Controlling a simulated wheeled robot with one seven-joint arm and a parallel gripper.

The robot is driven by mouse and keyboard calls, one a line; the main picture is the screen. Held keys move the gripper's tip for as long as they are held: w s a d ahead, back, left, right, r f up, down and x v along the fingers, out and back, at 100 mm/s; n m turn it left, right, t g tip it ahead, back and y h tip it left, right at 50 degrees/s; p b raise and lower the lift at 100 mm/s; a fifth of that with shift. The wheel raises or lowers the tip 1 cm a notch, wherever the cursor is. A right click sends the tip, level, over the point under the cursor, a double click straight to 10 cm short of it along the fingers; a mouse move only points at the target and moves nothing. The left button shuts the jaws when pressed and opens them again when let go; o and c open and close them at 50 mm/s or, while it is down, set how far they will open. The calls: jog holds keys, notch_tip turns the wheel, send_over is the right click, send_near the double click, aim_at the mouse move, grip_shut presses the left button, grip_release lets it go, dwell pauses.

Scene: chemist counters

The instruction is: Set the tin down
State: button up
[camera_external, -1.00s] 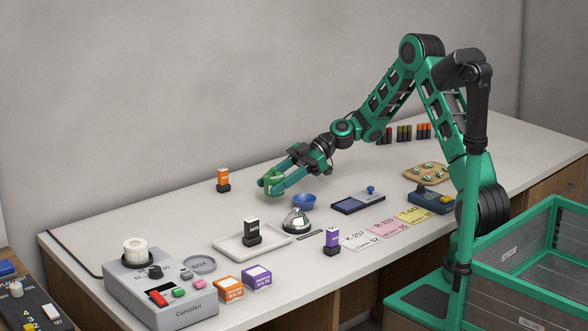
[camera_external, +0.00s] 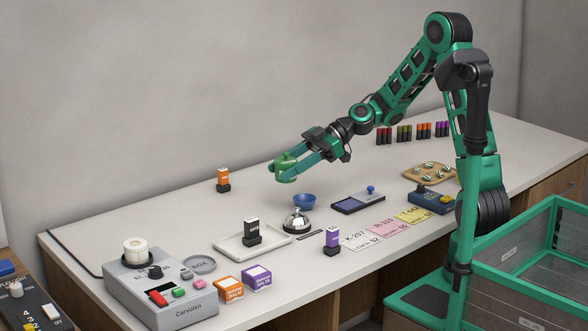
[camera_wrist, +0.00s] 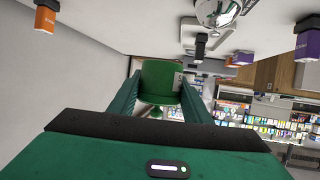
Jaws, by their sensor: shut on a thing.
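The tin is a small green cylinder (camera_external: 286,168). In the wrist view the green tin (camera_wrist: 160,82) sits between the two green fingers of my gripper (camera_wrist: 160,95). The tin looks about upright in the external view.
An orange box on a black stand (camera_external: 223,180) is to the left. A white tray (camera_external: 270,247) lies front left.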

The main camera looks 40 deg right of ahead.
jog(key=s+d+m+t, duration=0.2)
jog(key=s+d, duration=0.2)
jog(key=d, duration=0.3)
send_over(330, 198)
jog(key=shift+h, duration=0.3)
notch_tip(330, 198, down, 7)
jog(key=shift+a+r, duration=0.1)
jog(key=shift+f, duration=2.05)
jog(key=shift+f, duration=0.1)
jog(key=o, duration=1.1)
jog(key=shift+o, duration=0.2)
